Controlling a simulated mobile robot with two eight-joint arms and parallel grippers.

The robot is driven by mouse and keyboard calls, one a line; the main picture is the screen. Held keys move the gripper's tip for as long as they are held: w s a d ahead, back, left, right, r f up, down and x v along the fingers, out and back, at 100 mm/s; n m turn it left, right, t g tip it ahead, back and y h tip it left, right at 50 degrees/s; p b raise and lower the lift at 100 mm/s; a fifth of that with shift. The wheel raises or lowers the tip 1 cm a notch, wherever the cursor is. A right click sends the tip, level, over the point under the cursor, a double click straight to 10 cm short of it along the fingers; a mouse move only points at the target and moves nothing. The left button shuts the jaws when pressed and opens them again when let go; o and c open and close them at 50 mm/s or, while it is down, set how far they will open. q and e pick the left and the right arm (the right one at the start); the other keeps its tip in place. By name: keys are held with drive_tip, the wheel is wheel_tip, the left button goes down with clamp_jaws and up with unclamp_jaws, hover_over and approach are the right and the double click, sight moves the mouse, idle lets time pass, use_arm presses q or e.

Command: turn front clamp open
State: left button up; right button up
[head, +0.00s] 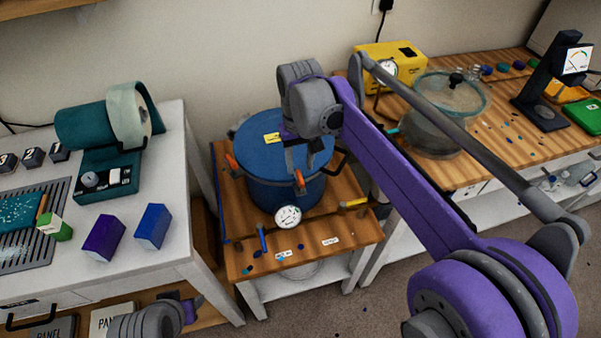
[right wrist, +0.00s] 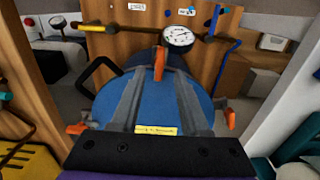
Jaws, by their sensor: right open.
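The blue pressure pot (head: 262,185) stands on a small wooden-topped cart, with orange clamps around its lid. The front clamp (head: 300,182) is at the pot's front rim, above the dial gauge; it also shows in the right wrist view (right wrist: 158,64), standing upright between the finger ends. My right gripper (head: 302,158) is over the lid, just behind the front clamp. In the right wrist view its two fingers (right wrist: 160,88) are apart with nothing held. Part of my left arm's end shows at the bottom left; its fingers are not clear.
The dial gauge (head: 288,216) sticks out at the pot's front. A yellow-handled valve (head: 354,203) and a blue-handled one (head: 262,238) flank it. Other orange clamps (head: 232,161) sit on the rim. A white bench (head: 180,215) stands left, a wooden workbench (head: 468,172) right.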

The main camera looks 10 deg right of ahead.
sight(300, 176)
drive_tip(key=shift+f, duration=1.95)
clamp_jaws()
